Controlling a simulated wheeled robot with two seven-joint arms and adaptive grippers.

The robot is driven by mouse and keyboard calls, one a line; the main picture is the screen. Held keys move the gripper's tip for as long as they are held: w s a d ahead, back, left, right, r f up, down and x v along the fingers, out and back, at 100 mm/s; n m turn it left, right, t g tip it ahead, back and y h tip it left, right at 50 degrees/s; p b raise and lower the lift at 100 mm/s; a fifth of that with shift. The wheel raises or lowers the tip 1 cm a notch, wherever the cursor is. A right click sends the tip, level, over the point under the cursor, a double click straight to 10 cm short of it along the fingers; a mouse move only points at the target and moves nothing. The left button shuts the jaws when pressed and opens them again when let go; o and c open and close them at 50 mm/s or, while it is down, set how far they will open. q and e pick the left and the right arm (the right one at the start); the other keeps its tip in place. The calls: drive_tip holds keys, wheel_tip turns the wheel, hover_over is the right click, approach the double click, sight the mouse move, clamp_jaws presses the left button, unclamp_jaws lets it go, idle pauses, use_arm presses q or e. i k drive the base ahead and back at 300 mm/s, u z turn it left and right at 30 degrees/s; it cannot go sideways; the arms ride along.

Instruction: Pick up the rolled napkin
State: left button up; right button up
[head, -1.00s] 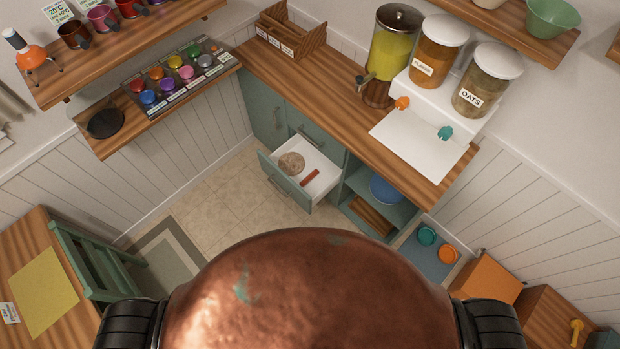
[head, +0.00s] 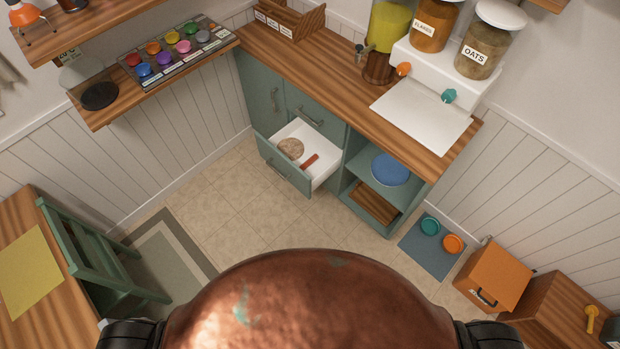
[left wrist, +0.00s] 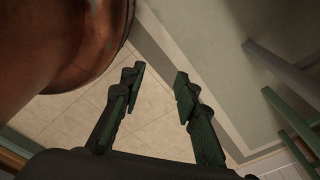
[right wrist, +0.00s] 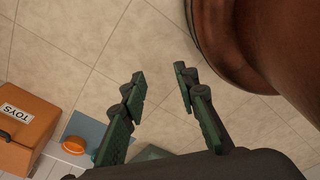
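A small reddish-brown roll-shaped thing (head: 309,162) lies in the open white-lined drawer (head: 322,171) of the green cabinet in the head view. It may be the rolled napkin, but it is too small to be certain. A round beige, speckled thing (head: 291,148) lies beside it in the drawer. My left gripper (left wrist: 158,77) is open and empty over the floor in the left wrist view. My right gripper (right wrist: 160,75) is open and empty over floor tiles in the right wrist view. Both grippers are out of the head view, and the drawer is in neither wrist view.
The tiled floor (head: 235,215) before the drawer is clear. A green chair (head: 92,255) and wooden table (head: 55,305) stand left. An open shelf unit with a blue round thing (head: 390,169) adjoins the drawer. A mat (head: 422,262) with two bowls and an orange toy box (head: 497,274) are right.

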sight(311, 160)
drive_tip(key=u, duration=0.9)
drive_tip(key=i, duration=1.05)
drive_tip(key=z, duration=0.5)
drive_tip(key=i, duration=0.95)
drive_tip(key=z, duration=0.75)
